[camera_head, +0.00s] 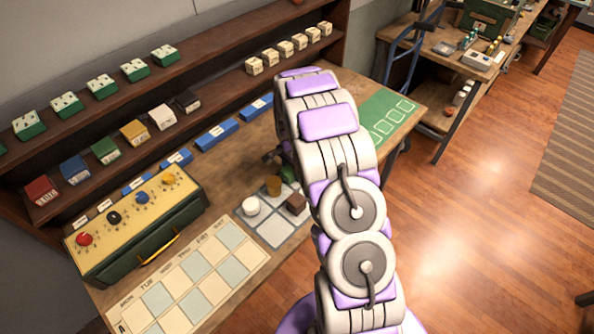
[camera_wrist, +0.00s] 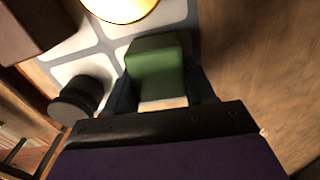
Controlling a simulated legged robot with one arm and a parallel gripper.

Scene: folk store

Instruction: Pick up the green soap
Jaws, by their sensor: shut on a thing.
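The green soap (camera_wrist: 157,66) is a green block between the two dark fingers of my gripper (camera_wrist: 163,88) in the wrist view. In the head view the soap (camera_head: 289,174) shows small and dark green at the mat's far right corner, partly hidden by my arm. I cannot tell whether the soap is resting on the mat or lifted off it.
A control box with coloured knobs (camera_head: 135,225) and a weekday chart (camera_head: 190,282) lie left. Shelves of small boxes stand behind.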

